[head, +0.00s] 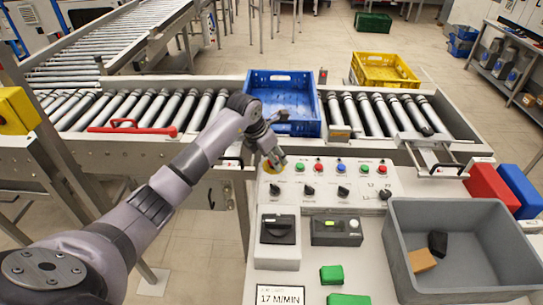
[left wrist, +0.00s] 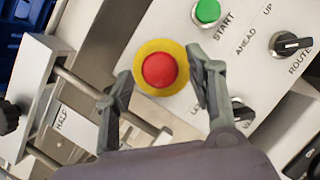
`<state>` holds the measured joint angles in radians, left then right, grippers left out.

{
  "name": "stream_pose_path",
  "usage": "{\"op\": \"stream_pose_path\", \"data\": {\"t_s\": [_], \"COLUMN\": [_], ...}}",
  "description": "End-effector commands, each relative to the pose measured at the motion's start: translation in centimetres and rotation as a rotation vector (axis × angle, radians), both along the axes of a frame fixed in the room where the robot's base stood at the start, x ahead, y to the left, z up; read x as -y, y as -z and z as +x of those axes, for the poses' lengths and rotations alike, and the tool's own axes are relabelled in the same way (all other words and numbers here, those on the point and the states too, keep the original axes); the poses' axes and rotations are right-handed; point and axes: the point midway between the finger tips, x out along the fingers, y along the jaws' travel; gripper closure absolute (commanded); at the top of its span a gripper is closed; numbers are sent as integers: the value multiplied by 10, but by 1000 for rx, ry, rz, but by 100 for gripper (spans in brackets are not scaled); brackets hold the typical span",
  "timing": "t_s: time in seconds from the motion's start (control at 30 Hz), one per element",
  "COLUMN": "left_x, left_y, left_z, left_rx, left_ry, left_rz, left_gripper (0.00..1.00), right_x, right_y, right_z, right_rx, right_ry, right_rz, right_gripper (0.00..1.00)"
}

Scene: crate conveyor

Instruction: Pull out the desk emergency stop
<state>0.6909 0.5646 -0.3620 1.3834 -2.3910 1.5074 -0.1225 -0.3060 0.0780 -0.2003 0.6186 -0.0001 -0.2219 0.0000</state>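The desk emergency stop is a red mushroom button (left wrist: 159,70) on a yellow round base (left wrist: 158,92), at the edge of the light control panel (head: 340,183). In the head view a bit of its yellow base (head: 269,168) shows under my left gripper (head: 277,160), which hides the red button. In the left wrist view the fingers of my left gripper (left wrist: 158,66) are open on either side of the red button, with a gap at each side. I cannot tell how far above it the fingertips are. My right gripper is not in view.
The panel carries buttons and knobs, including a green START button (left wrist: 207,11) and a black ROUTE knob (left wrist: 290,44). A blue crate (head: 283,79) sits on the roller conveyor behind. A grey bin (head: 392,235) stands at the right. A red pull bar (head: 131,130) lies along the conveyor.

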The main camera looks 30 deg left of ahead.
Motion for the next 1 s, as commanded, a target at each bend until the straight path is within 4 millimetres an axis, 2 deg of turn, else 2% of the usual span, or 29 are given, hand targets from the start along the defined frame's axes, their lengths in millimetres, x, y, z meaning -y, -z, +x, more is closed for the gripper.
{"op": "stream_pose_path", "data": {"t_s": [0.07, 0.73, 1.0], "left_x": [0, 0, 0], "left_y": [0, -1, -1], "left_z": [0, 0, 0], "left_rx": [0, 0, 0], "left_ry": [0, 0, 0], "left_rz": [0, 0, 0], "left_gripper": [56, 100, 100], "right_x": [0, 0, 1], "right_y": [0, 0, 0], "right_z": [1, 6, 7], "right_rx": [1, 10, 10], "right_ry": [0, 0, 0], "right_rz": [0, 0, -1], "right_gripper": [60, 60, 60]}}
